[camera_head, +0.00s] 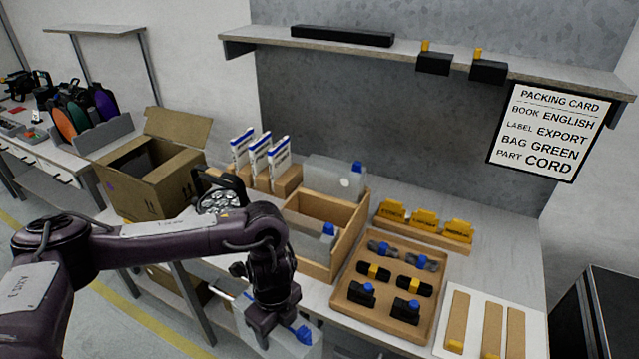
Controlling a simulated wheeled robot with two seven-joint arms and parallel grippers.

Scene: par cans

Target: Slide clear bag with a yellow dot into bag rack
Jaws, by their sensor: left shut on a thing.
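My left gripper (277,335) points down at the bottom of the view, in front of the table's near edge. It is shut on a pale clear bag (285,350) with a blue clip (302,333); the frame cuts off the bag's lower part. No yellow dot shows on it. The bag rack looks to be the open wooden box (352,222) in the middle of the table, behind and above the gripper in the picture. One clear bag (325,178) with a blue clip and pale dot stands at its back; another (308,240) is in its front part. My right gripper is not in view.
A tray (398,285) of black parts with blue and yellow pieces lies right of the box. Yellow tags (425,220) stand behind it. White-blue booklets (262,155) and an open carton (155,175) are to the left. A packing card (555,130) hangs at right.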

